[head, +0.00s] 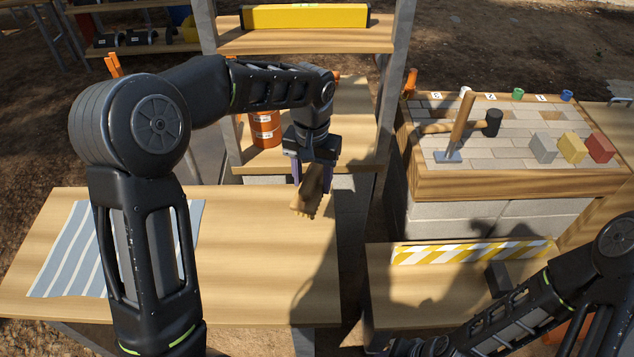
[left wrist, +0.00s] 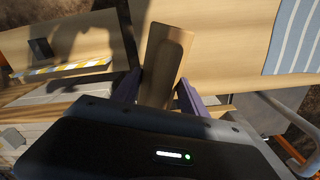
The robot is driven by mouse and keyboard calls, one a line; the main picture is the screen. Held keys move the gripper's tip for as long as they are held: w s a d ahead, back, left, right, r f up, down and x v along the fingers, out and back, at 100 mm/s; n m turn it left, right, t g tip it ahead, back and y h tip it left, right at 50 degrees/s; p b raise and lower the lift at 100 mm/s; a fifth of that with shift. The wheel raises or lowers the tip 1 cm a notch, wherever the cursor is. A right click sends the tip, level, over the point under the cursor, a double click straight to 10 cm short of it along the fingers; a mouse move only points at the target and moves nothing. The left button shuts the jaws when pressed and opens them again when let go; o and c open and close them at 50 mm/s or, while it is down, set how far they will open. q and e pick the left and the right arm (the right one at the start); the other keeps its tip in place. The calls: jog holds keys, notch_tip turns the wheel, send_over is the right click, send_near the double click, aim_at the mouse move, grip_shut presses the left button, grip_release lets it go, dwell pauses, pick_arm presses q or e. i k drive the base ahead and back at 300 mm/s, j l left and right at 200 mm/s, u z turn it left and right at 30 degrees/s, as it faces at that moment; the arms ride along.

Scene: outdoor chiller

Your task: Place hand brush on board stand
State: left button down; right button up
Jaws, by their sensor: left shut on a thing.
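The hand brush (head: 306,204) is a light-brown wooden piece. It hangs tilted from my left gripper (head: 311,180) over the right part of the wooden table (head: 250,270). The left wrist view shows its flat wooden body (left wrist: 163,62) between the two purple fingers, which are shut on it. A low wooden bench (head: 415,291) with a yellow-and-white striped strip (head: 470,252) and a dark upright piece (head: 497,279) stands to the right; I cannot tell for sure whether this is the board stand. My right forearm enters at lower right; its gripper is out of view.
A striped blue cloth (head: 72,252) lies on the table's left. Behind stands a shelf with an orange can (head: 264,129) and a yellow level (head: 305,16). A gap separates table and low bench.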

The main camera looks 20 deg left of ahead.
aim_at(458, 279)
jog(key=z, duration=1.8)
jog(key=i+j, duration=0.15)
jog(key=i, duration=0.45)
